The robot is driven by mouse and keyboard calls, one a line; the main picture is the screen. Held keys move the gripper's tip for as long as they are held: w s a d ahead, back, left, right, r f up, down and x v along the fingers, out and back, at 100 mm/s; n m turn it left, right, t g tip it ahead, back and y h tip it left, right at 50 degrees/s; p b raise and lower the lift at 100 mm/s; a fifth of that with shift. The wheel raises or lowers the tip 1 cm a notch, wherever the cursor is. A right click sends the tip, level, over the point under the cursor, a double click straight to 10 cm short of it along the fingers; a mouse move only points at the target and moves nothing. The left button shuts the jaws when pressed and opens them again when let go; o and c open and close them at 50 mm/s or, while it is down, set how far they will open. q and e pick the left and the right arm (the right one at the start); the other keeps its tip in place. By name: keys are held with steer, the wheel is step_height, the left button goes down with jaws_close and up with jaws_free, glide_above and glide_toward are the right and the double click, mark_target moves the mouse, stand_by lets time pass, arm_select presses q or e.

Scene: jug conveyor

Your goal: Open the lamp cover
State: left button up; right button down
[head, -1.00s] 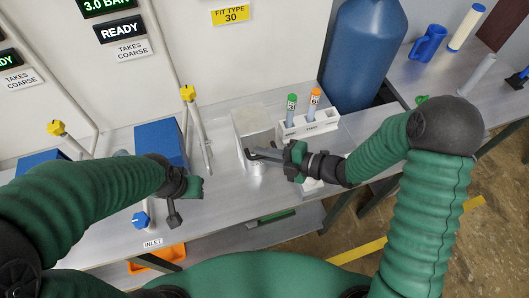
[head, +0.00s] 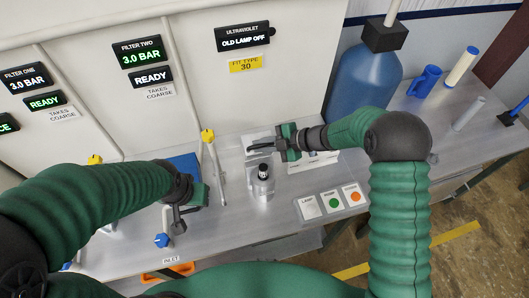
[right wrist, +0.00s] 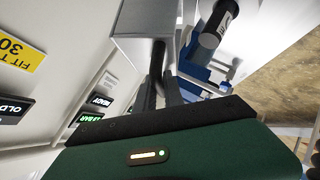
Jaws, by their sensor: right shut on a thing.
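The lamp cover (head: 258,136) is a pale metal box on the bench, partly hidden by my right gripper in the head view. In the right wrist view the grey cover (right wrist: 143,22) is at the top, with a dark bar between my fingers. My right gripper (head: 262,147) is shut on the cover, seemingly at its handle. A silver cylinder with a black top (head: 264,174) stands exposed in front of it; a black labelled cylinder (right wrist: 216,28) shows in the right wrist view. My left gripper (head: 177,225) hangs over the bench at left, its jaw opening unclear.
A sign reads OLD LAMP OFF (head: 242,39). A panel with white, green and orange buttons (head: 331,203) lies on the front right of the bench. A rod with a yellow top (head: 213,160) stands left of the cover. A blue tank (head: 365,85) is behind.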

mark_target(256, 132)
steer(key=shift+m+g+h, duration=0.3)
steer(key=shift+g, duration=0.3)
steer(key=w, duration=0.2)
steer(key=w+a+p, duration=0.1)
steer(key=w, duration=0.1)
steer(key=w+a, duration=0.1)
steer(key=w, duration=0.1)
steer(key=shift+w+a+r, duration=0.1)
steer(key=shift+r, duration=0.2)
steer(key=shift+w+a+f+m+g+p, duration=0.15)
steer(key=shift+w+g+p, duration=0.1)
steer(key=shift+w, duration=0.2)
steer(key=shift+w+a+f+m+g+p, duration=0.15)
steer(key=shift+w+g, duration=0.1)
steer(key=shift+w, duration=0.15)
steer(key=shift+r, duration=0.15)
steer(key=c, duration=1.5)
jaws_free()
steer(key=shift+o, duration=0.2)
steer(key=shift+d, duration=0.1)
steer(key=shift+d+b, duration=0.2)
steer(key=shift+b, duration=0.1)
steer(key=w+b+v, duration=0.1)
steer(key=b+v, duration=0.4)
steer(key=v, duration=1.1)
steer(key=shift+s+r, duration=0.45)
